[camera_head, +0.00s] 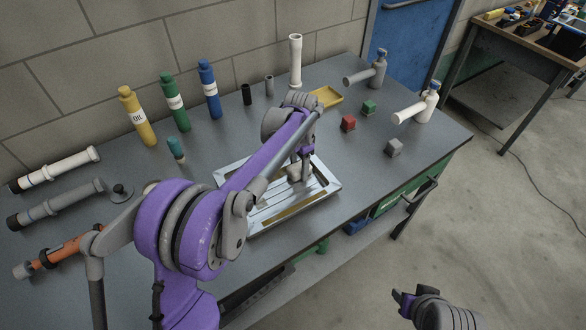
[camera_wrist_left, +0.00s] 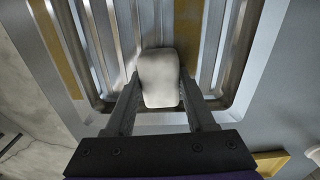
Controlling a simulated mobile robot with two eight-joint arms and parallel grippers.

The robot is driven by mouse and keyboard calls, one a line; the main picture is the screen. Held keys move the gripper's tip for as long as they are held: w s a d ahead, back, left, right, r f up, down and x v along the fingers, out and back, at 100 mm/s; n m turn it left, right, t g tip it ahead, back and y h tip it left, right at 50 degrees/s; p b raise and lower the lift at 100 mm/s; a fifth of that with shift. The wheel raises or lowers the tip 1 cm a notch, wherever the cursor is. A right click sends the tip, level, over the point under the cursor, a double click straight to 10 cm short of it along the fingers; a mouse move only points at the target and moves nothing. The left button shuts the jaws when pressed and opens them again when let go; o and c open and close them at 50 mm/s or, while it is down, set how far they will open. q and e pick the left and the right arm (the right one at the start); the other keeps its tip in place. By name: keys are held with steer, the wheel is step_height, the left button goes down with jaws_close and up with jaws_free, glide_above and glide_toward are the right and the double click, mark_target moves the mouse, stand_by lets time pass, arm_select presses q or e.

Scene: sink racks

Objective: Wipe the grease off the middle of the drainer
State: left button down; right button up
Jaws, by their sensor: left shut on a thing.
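The drainer (camera_head: 332,188) is a ribbed metal tray on the grey bench, and its ribs fill much of the left wrist view (camera_wrist_left: 236,62). My left gripper (camera_head: 298,172) is over it, shut on a pale rounded block (camera_wrist_left: 158,80), which looks like a sponge. The block is at the drainer's ribs; I cannot tell whether it touches them. A brownish-yellow grease strip (camera_wrist_left: 187,25) runs along the middle just beyond the block. Another grease strip (camera_wrist_left: 62,50) lies to the left. My left arm hides part of the drainer in the head view. My right gripper (camera_head: 402,302) is off the bench at lower right.
Yellow (camera_head: 137,116), green (camera_head: 175,103) and blue (camera_head: 209,90) bottles stand at the back. A white upright tube (camera_head: 295,60) and a yellow tray (camera_head: 327,97) are behind the drainer. Red (camera_head: 348,123), green (camera_head: 369,107) and grey (camera_head: 393,148) blocks lie right. Tubes lie left.

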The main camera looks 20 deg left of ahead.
mark_target(271, 187)
arm_select(q)
steer(key=shift+w+d, duration=0.4)
steer(key=shift+s+a+f, duration=0.1)
steer(key=shift+s+a, duration=0.25)
steer(key=shift+a, duration=0.05)
steer(key=shift+s+a+b, duration=0.4)
steer(key=shift+s+a, duration=0.4)
steer(key=shift+s, duration=0.2)
steer(key=shift+s+a, duration=0.65)
steer(key=shift+a, duration=0.05)
steer(key=shift+s+a+b, duration=0.3)
steer(key=shift+s+a, duration=1.45)
steer(key=shift+s, duration=0.15)
steer(key=shift+s+a+b, duration=0.3)
steer(key=shift+s+a, duration=2.1)
steer(key=shift+s, duration=0.15)
steer(key=shift+w+a, duration=0.75)
steer(key=shift+w, duration=0.05)
steer(key=shift+w+d, duration=2.55)
